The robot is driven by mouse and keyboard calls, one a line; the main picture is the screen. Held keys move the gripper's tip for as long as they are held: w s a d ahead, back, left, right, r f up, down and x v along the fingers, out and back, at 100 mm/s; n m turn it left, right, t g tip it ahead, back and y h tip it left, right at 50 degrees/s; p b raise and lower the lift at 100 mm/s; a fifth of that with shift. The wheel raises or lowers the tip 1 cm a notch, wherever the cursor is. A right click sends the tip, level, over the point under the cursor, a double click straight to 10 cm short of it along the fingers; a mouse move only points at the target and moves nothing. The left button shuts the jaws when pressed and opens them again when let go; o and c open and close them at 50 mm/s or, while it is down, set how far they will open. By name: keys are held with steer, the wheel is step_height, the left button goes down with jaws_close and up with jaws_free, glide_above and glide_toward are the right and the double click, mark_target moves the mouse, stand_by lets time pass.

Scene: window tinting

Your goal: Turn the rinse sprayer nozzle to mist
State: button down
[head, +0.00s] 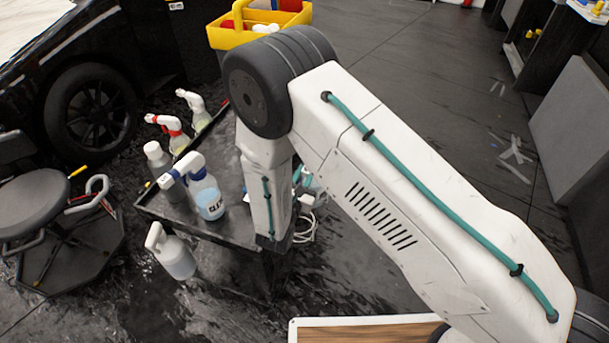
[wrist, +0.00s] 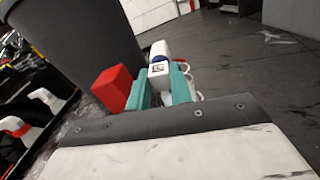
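Several spray bottles stand at the cart's left end in the head view. One has a white-and-blue head and blue liquid (head: 207,196); I cannot tell which is the rinse sprayer. In the wrist view, the two teal fingers of my gripper (wrist: 160,90) point away from the camera. A white piece with a blue band and a small dark mark (wrist: 158,68) shows in line with the gap between them. It seems to fill the gap, but contact is unclear. In the head view my arm hides most of the gripper.
A red block (wrist: 112,88) lies close to the left finger. A dark grey cylinder (wrist: 75,35) rises beyond it. A white cord (head: 307,228) hangs by the dark cart (head: 160,212). A yellow caddy (head: 232,38) stands behind my arm. Open floor lies to the right.

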steer(key=shift+m, duration=0.3)
steer(key=m, duration=0.7)
steer(key=shift+m, duration=0.4)
steer(key=m, duration=0.3)
steer(key=shift+d+m, duration=0.1)
steer(key=shift+m, duration=0.2)
steer(key=shift+f+m, duration=0.1)
steer(key=shift+m, duration=1.9)
steer(key=c, duration=1.2)
jaws_free()
steer(key=shift+c, duration=0.2)
